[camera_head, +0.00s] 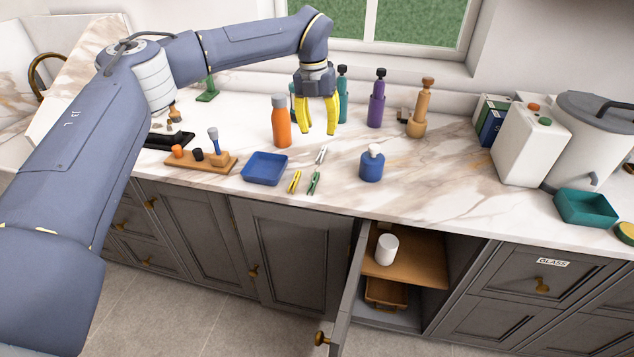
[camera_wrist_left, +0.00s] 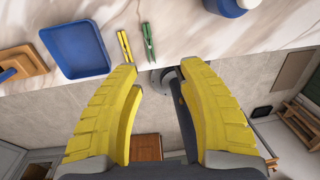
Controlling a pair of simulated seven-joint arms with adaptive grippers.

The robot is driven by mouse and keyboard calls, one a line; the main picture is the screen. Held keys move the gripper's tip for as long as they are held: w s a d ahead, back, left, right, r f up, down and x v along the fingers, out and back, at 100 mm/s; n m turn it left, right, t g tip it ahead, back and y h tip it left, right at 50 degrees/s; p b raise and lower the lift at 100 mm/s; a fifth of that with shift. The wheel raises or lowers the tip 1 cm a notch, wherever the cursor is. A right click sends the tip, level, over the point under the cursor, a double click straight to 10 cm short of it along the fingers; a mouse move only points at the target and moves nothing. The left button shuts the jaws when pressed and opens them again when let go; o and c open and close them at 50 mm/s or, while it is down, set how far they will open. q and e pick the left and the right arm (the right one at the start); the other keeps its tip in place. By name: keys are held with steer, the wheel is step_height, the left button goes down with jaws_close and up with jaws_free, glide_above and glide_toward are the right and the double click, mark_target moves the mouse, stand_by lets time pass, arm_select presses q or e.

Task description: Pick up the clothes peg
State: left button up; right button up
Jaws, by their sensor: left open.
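Two clothes pegs lie side by side on the marble counter near its front edge: a yellow peg (camera_head: 294,182) and a green peg (camera_head: 314,183). In the left wrist view the yellow peg (camera_wrist_left: 124,46) and the green peg (camera_wrist_left: 148,41) show beyond the fingertips. A small pale grey item (camera_head: 321,155) lies just behind the green peg; I cannot tell what it is. My left gripper (camera_head: 318,130) has yellow fingers, spread apart and empty, above the counter. It also shows in the left wrist view (camera_wrist_left: 161,72), touching neither peg. My right gripper is in neither view.
A blue tray (camera_head: 265,168) sits left of the pegs, and a blue bottle (camera_head: 372,164) stands to their right. An orange bottle (camera_head: 281,122) stands close by my left gripper. Below the counter, a cabinet door (camera_head: 350,290) stands open. Bare marble lies right of the blue bottle.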

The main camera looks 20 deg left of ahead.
mark_target(315, 177)
arm_select(q)
steer(key=shift+y, duration=0.5)
steer(key=f, duration=1.1)
steer(key=a+f, duration=0.1)
steer(key=f, duration=0.5)
steer(key=shift+s+f, duration=0.3)
steer(key=shift+f, duration=0.05)
steer(key=shift+c, duration=0.2)
jaws_close()
